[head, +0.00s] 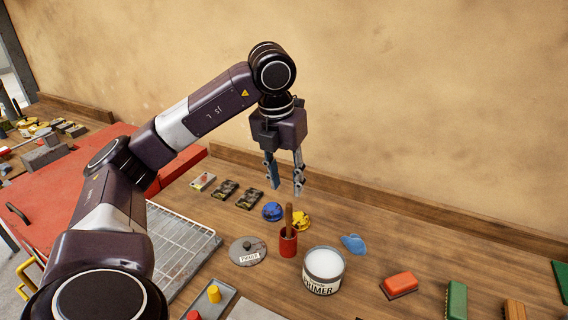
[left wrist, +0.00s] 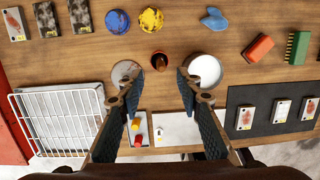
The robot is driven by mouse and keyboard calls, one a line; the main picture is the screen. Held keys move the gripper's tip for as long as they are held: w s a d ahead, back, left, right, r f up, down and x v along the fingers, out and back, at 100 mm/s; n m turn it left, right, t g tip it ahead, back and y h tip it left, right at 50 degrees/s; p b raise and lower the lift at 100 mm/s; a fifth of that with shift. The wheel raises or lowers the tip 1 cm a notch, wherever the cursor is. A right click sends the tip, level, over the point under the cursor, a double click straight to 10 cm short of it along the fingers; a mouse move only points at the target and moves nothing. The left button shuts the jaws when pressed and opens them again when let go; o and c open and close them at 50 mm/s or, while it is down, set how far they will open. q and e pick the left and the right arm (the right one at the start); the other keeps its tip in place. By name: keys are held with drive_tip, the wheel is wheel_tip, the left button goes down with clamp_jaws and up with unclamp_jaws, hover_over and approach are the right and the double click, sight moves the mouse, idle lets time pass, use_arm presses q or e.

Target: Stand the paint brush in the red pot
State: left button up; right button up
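The red pot (head: 288,245) stands upright on the wooden bench. The paint brush (head: 289,217) is upright in it, with its brown handle sticking up and its lower end hidden inside. In the left wrist view the pot (left wrist: 160,67) shows from above, beyond and between the fingertips. My left gripper (head: 286,189) is open and empty. It hangs fingers down above the brush and pot, apart from them. Its spread fingers also show in the left wrist view (left wrist: 160,86). My right gripper is in neither view.
A white primer tin (head: 323,271) stands right of the pot, and a round grey lid (head: 248,251) lies left. Blue (head: 272,211) and yellow (head: 301,220) round items sit behind. A wire rack (head: 178,245) is farther left.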

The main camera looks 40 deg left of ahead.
use_arm(q)
wheel_tip(320, 180, up, 6)
drive_tip(key=s, duration=0.1)
idle(0.4)
drive_tip(key=shift+s, duration=0.1)
idle(1.0)
